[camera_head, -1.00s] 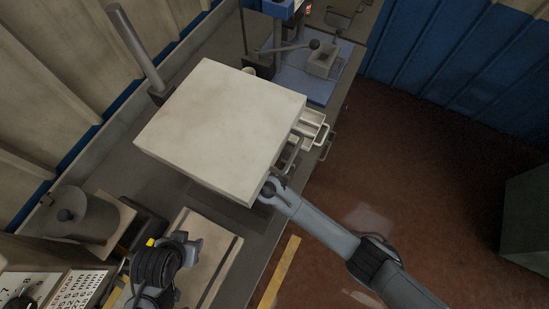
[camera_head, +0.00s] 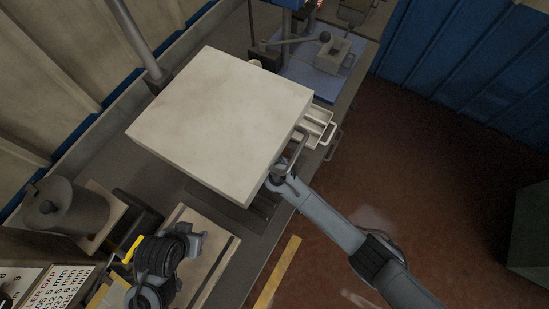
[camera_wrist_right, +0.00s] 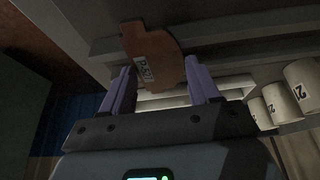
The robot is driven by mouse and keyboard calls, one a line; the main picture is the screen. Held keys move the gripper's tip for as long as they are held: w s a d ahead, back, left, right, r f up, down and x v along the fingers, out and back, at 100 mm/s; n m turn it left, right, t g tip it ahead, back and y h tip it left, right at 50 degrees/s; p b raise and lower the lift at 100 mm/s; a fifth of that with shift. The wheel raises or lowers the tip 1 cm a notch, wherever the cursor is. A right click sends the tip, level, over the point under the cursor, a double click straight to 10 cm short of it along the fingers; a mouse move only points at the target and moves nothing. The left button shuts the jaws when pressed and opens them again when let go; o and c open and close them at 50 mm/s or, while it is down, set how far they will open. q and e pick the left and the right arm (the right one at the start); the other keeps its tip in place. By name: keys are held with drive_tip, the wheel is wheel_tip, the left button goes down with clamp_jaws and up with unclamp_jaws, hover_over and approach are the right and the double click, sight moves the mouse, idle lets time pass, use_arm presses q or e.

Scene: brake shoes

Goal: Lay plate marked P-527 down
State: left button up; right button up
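The plate marked P-527 (camera_wrist_right: 152,58) is a flat brown piece with curved edges and a white label. In the right wrist view it lies between the tips of my right gripper (camera_wrist_right: 160,80). The purple-grey fingers stand wide apart, one at each side of it; I cannot tell whether they press on its edges. In the head view my right gripper (camera_head: 277,180) is at the near right edge of the large pale square block, which hides the plate. My left gripper (camera_head: 193,242) is low at the left over the bench, its fingers too small to judge.
The large pale block (camera_head: 220,120) fills the bench middle. Metal drawers or trays (camera_head: 318,128) stick out at its right. A blue-based machine (camera_head: 320,75) stands behind. A grey pot (camera_head: 65,208) stands at left. White cans (camera_wrist_right: 302,82) stand beside the plate. Red-brown floor (camera_head: 430,180) is clear.

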drive_tip(key=o, duration=0.5)
drive_tip(key=shift+c, duration=0.2)
drive_tip(key=shift+r, duration=0.1)
drive_tip(key=shift+a+r, duration=0.1)
drive_tip(key=shift+r, duration=0.1)
drive_tip(key=s+a, duration=0.2)
drive_tip(key=s, duration=0.1)
drive_tip(key=s+a, duration=0.2)
drive_tip(key=s, duration=0.2)
drive_tip(key=s+a, duration=0.2)
drive_tip(key=s, duration=0.2)
drive_tip(key=shift+r+b, duration=0.3)
drive_tip(key=shift+r, duration=0.1)
